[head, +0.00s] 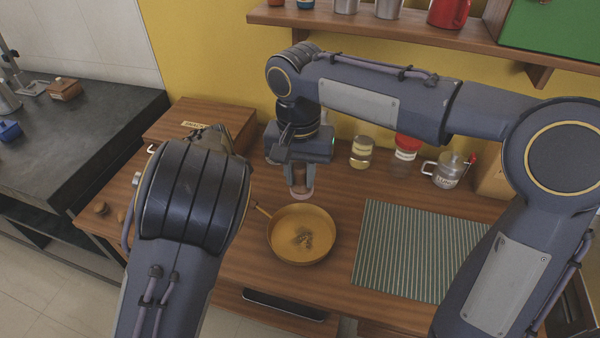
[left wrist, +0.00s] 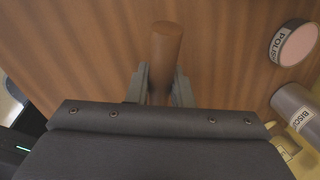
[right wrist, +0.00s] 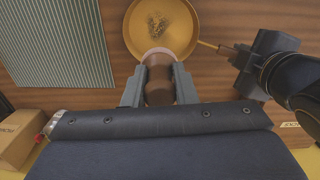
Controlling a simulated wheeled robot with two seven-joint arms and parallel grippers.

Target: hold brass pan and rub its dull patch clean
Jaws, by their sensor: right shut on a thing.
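The brass pan (head: 283,248) sits on the wooden counter, with a dark dull patch (head: 303,238) inside. Both also show in the right wrist view, as the pan (right wrist: 188,32) and the patch (right wrist: 157,25). My right gripper (right wrist: 159,88) is shut on a brown rubbing tool (right wrist: 158,75) with a pale pink end, held by the pan's back rim, apart from the patch. My left gripper (left wrist: 160,92) has its fingers on both sides of the wooden pan handle (left wrist: 166,50); whether they grip it is unclear. My left arm hides that gripper in the head view.
A striped mat (head: 420,250) lies right of the pan. Jars (head: 361,152) and a metal pot (head: 447,170) stand at the back. A polish tin (left wrist: 297,44) and a biscuit jar (left wrist: 296,108) show in the left wrist view. A wooden box (head: 240,118) stands back left.

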